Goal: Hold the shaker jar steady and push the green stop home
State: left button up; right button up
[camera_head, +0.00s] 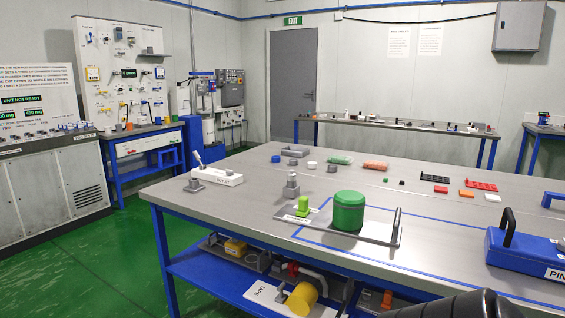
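A large dark-green lidded cylinder (348,212), which may be the shaker jar, stands upright on a flat grey plate (376,236) on the near table. A small bright-green block (302,206), likely the green stop, stands on the left part of that plate, to the left of the cylinder with a small gap. Whether the block is fully seated cannot be told. A dark rounded part at the bottom right edge seems to be my own arm. Neither gripper's fingers are in view.
A black handle (396,226) rises at the plate's right end. A grey stepped post (291,187) stands behind the green block. A blue case (525,255) sits at right. Blue tape (430,272) outlines an area. Small colored parts lie farther back; the table's middle is mostly clear.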

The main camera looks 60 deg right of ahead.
aim_at(303, 210)
jog(key=z, duration=0.8)
jog(key=i, duration=1.3)
jog(key=z, duration=1.35)
